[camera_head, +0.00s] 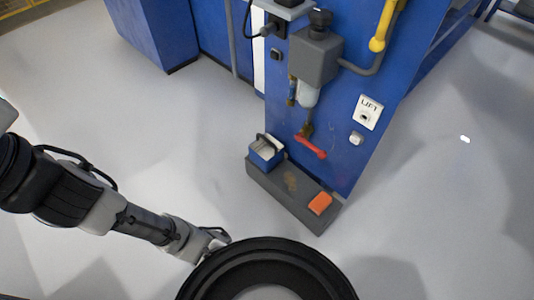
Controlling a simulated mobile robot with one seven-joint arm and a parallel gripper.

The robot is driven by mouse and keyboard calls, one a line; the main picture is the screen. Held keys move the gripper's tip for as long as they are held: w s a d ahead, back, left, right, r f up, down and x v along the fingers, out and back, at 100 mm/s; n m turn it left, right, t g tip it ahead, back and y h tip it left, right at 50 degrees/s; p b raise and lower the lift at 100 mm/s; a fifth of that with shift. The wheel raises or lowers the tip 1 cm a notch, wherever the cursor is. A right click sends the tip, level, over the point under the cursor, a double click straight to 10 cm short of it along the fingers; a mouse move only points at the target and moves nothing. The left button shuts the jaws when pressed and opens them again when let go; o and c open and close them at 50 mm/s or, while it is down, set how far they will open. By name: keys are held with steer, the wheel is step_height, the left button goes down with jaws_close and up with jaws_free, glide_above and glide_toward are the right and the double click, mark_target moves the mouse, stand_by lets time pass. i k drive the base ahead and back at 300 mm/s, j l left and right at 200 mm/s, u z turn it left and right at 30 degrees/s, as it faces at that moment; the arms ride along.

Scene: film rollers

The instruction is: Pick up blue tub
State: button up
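The blue tub (266,152) is small and box-shaped, with a pale top or contents and a dark bar that looks like a handle. It stands upright at the far left end of a dark grey ledge (261,181), close against the blue machine. My gripper (218,237) is at the lower middle of the view, below and left of the tub and clearly apart from it. Its fingertips are small and partly hidden near a black round rim, so I cannot tell whether it is open. Nothing visible is held in it.
An orange block (320,203) lies at the ledge's near right end. Above the ledge, the blue machine (345,150) carries a grey filter unit (316,57), a red handle (311,147) and a yellow pipe (383,28). Grey floor (185,140) left of the ledge is clear.

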mark_target(266, 152)
steer(key=i+j, duration=0.45)
steer(key=i+j+z, duration=0.4)
steer(key=i+j, duration=0.35)
steer(key=z, duration=0.85)
steer(key=i, duration=0.5)
